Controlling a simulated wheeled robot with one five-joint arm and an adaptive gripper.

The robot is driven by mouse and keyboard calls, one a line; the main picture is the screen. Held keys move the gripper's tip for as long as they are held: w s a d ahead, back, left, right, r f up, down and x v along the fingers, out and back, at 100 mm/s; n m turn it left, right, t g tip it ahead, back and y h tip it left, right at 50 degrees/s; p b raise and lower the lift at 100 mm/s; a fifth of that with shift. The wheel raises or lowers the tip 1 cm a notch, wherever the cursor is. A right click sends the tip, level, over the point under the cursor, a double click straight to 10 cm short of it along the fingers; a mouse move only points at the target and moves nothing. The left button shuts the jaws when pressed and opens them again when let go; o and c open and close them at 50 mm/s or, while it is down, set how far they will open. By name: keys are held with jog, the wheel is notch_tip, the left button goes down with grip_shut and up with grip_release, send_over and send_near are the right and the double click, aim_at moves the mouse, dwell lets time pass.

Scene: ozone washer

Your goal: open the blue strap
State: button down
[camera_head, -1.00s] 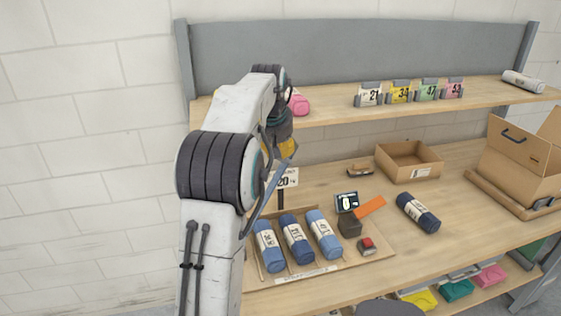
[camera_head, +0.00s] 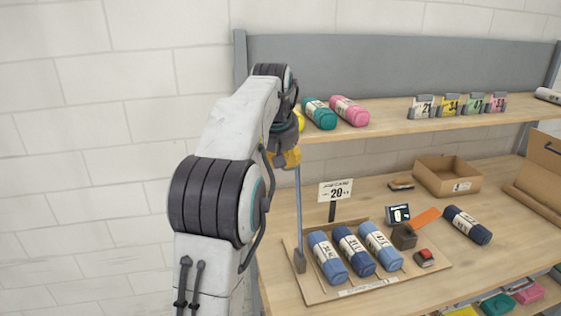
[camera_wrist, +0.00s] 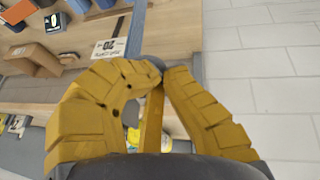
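A long thin blue-grey strap (camera_head: 298,215) hangs nearly straight down from my gripper (camera_head: 287,158) in the head view. Its lower end is a grey block at the left edge of the wooden tray; I cannot tell whether it touches. In the wrist view the strap (camera_wrist: 137,25) runs up and away from my yellow fingers (camera_wrist: 161,72), which close in around its near end. The grip itself is partly hidden. Three blue rolls with white labels (camera_head: 354,252) lie side by side on the tray (camera_head: 350,291).
A "20" sign (camera_head: 335,192) stands behind the tray. A dark blue roll (camera_head: 467,226), a red-topped block (camera_head: 424,258) and an open cardboard box (camera_head: 447,178) are on the bench. The upper shelf (camera_head: 385,131) holds a teal roll (camera_head: 319,114) and a pink roll (camera_head: 349,111).

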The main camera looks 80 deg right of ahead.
jog(key=shift+s+a+f, duration=0.1)
jog(key=shift+f, duration=0.7)
jog(key=c, duration=1.6)
grip_release()
jog(key=o, duration=0.5)
jog(key=v, duration=0.8)
jog(key=d+v, duration=0.1)
jog(key=v, duration=0.4)
jog(key=shift+a+r, duration=0.1)
jog(key=shift+r, duration=0.15)
